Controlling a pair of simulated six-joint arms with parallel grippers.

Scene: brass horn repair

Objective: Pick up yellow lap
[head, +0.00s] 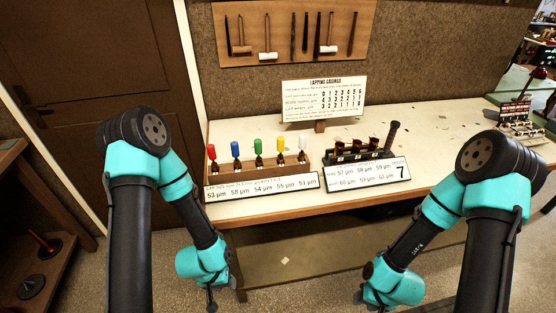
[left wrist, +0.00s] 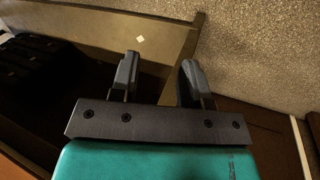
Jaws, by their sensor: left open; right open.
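The yellow lap (head: 280,146) stands upright in a wooden rack on the workbench, between the green lap (head: 258,148) and the white lap (head: 303,144). The blue lap (head: 235,150) and red lap (head: 211,154) stand further left in the same rack. My left gripper (head: 211,303) hangs low in front of the bench, below and apart from the rack. In the left wrist view its two fingers (left wrist: 160,76) are apart with nothing between them. My right gripper (head: 360,298) is also low in front of the bench, small in view, open and apart from the laps.
A label plate (head: 262,187) fronts the rack. To its right stands a block with dark brass-topped parts and a plate (head: 367,172) showing 7. A lapping sign (head: 323,100) stands behind.

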